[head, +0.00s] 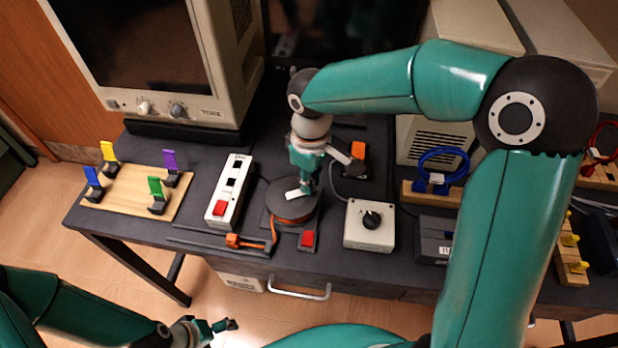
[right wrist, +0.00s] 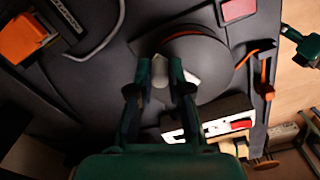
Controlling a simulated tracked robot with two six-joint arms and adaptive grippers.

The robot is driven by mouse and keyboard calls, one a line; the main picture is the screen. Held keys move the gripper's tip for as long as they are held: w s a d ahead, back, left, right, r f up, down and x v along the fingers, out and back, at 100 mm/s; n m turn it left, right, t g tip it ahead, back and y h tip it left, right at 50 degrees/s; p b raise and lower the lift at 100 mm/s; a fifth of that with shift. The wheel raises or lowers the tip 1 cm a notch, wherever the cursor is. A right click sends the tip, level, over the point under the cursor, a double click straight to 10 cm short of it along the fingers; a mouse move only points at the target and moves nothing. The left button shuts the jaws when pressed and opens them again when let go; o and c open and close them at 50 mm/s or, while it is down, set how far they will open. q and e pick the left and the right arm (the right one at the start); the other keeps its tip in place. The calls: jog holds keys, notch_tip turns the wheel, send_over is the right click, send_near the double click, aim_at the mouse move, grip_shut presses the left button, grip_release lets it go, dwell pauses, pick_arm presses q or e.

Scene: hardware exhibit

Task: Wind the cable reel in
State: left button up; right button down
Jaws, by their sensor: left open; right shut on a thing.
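The cable reel (head: 292,207) is a dark round disc on the desk with orange cable wound under its top. It shows in the right wrist view too (right wrist: 213,62). A pale crank handle (right wrist: 188,78) lies on the disc. My right gripper (head: 304,187) points down over the reel and is shut on the handle; the fingers (right wrist: 160,80) hide part of it. The orange cable (head: 273,228) leads from the reel to an orange plug end (head: 236,241) at the desk's front. My left gripper (head: 222,326) is open and empty, low in front of the desk.
A white switch strip (head: 229,195) stands left of the reel, and a grey knob box (head: 369,226) right of it. A red button (head: 308,239) sits in front. A wooden board (head: 133,190) with coloured levers is further left. A monitor (head: 150,50) stands behind.

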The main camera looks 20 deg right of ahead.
aim_at(309, 205)
jog(key=m, duration=0.2)
jog(key=s+m+b, duration=0.2)
jog(key=m, duration=0.1)
jog(key=shift+a+f+m, duration=0.1)
jog(key=shift+a+m, duration=0.15)
jog(key=shift+m, duration=0.05)
jog(key=shift+s+a+m+b, duration=0.2)
jog(key=shift+s+m+b, duration=0.1)
jog(key=shift+m, duration=0.55)
jog(key=shift+s+a+m+b, duration=0.2)
jog(key=shift+a+m+b, duration=0.05)
jog(key=shift+m, duration=0.55)
jog(key=shift+s+a+m+b, duration=0.2)
jog(key=shift+s+m+b, duration=0.1)
jog(key=shift+m, duration=0.55)
jog(key=c, duration=1.1)
grip_release()
jog(key=shift+w+r, duration=0.1)
jog(key=shift+r, duration=0.6)
notch_tip(309, 205, up, 11)
jog(key=shift+f, duration=0.15)
